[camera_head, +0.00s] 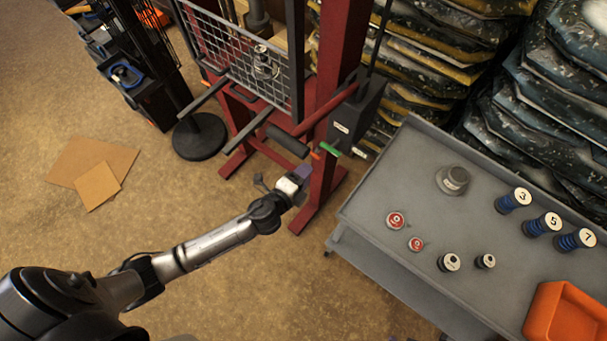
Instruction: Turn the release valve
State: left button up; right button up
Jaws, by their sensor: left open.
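A dark grey pump box (366,108) with small white labels is on the red lift post. A small green lever-like part (331,149) sticks out at the box's lower left, with a small orange part (314,155) beside it. One of these may be the release valve; I cannot tell which. My left gripper (306,173) is open, just below and left of the green part. It looks apart from it, though its fingertips are small and partly lost against the red post. My right gripper is out of view.
A black-gripped red handle (288,140) juts out just above my left gripper. The red lift frame (343,45) rises behind. A grey cart (393,172) with weights, jars and an orange bin (565,315) stands right. Cardboard (97,187) lies on the open floor left.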

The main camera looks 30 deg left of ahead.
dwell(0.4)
pick_arm(q)
jog(key=s+a+r+n+g+y, duration=0.1)
jog(key=s+a+n+g+y, duration=0.4)
jog(key=n, duration=0.7)
jog(key=s+d+r+n+g+h, duration=0.1)
jog(key=s+r+n+g+h, duration=0.15)
jog(key=s, duration=0.35)
jog(key=s+d+r+n+g+h, duration=0.1)
jog(key=s+d+n+g, duration=0.15)
jog(key=s, duration=0.45)
jog(key=s+f+g, duration=0.2)
jog(key=s+f, duration=0.2)
jog(key=s, duration=0.5)
notch_tip(320, 180, up, 24)
jog(key=w+p, duration=0.1)
jog(key=p, duration=2.3)
jog(key=shift+w+a+r, duration=0.15)
jog(key=shift+a+r, duration=0.1)
jog(key=shift+a, duration=0.2)
